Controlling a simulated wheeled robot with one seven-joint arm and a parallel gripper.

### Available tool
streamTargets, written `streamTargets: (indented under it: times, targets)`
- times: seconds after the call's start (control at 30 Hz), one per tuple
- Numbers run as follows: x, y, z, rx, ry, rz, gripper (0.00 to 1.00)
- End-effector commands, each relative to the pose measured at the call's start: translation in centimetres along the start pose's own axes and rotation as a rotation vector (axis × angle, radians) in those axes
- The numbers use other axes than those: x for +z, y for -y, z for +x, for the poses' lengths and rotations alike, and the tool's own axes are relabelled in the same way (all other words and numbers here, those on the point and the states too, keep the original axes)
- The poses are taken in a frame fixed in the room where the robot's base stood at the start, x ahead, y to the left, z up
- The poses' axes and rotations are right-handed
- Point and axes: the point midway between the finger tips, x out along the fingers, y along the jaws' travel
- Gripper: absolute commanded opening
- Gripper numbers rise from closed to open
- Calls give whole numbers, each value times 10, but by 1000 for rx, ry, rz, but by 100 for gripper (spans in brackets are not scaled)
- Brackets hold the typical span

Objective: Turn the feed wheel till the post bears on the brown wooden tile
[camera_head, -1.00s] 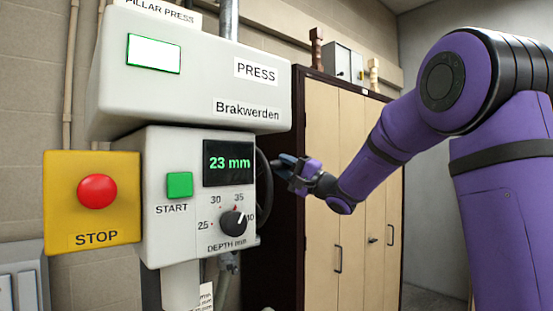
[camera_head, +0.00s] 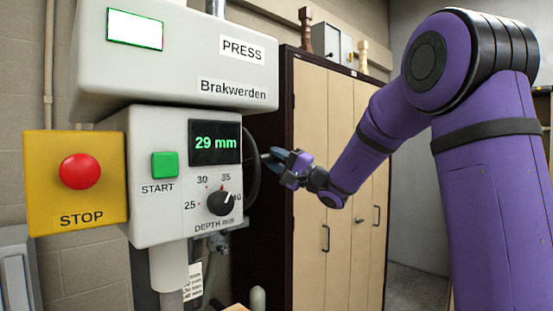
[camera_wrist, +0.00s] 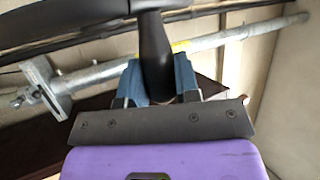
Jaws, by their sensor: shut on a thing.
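The black feed wheel (camera_head: 252,168) shows edge-on at the right side of the grey press housing. Its rim crosses the top of the wrist view (camera_wrist: 60,24). My gripper (camera_head: 277,160) is at the wheel's right side. In the wrist view its blue fingers (camera_wrist: 157,80) are shut on the wheel's black handle (camera_wrist: 154,45). The depth display (camera_head: 215,142) reads 29 mm. I cannot make out the brown wooden tile or its contact with the post; a tan edge (camera_head: 237,308) just shows at the bottom.
The yellow box with the red STOP button (camera_head: 80,171) is left of the green START button (camera_head: 165,165). A tall cabinet (camera_head: 340,170) stands behind my gripper. A metal bar (camera_wrist: 230,35) crosses the wrist view.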

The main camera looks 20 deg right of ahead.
Motion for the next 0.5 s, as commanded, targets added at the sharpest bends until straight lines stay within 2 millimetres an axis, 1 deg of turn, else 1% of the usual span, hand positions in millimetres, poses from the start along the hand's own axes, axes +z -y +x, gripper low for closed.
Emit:
streamTargets:
  times: [0.03, 0.07, 0.1, 0.2, 0.5]
  targets:
    - [1, -5, 0, 10, 0, 7, 0]
    - [1, -5, 0, 10, 0, 7, 0]
    - [1, -5, 0, 10, 0, 7, 34]
    - [1, -5, 0, 8, 0, 6, 55]
    - [0, -2, -1, 4, 0, 3, 55]
